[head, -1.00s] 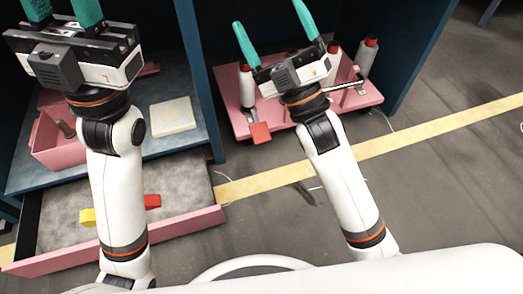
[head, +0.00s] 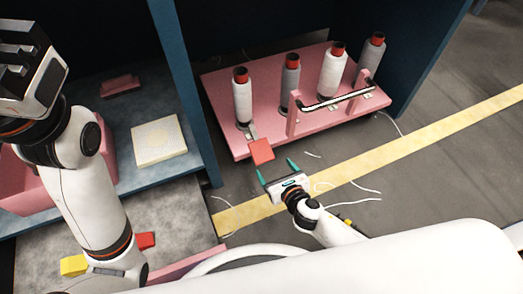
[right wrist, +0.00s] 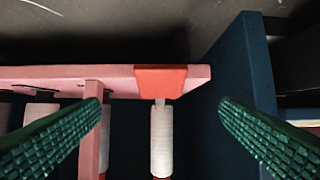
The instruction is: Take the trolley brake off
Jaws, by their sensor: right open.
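The pink trolley (head: 225,88) stands in a dark blue bay at the upper middle of the head view, bearing several spools with red tops. Its red brake pedal (head: 261,151) sticks out from the front edge on a short metal arm. In the right wrist view the red pedal (right wrist: 160,81) lies ahead, between the fingers in the picture. My right gripper (head: 276,170) is open and empty, just in front of the pedal and apart from it.
A blue wall (head: 183,85) borders the bay on the left. An open drawer (head: 187,264) holds yellow and red blocks. The floor before the trolley has a yellow stripe and thin loose threads.

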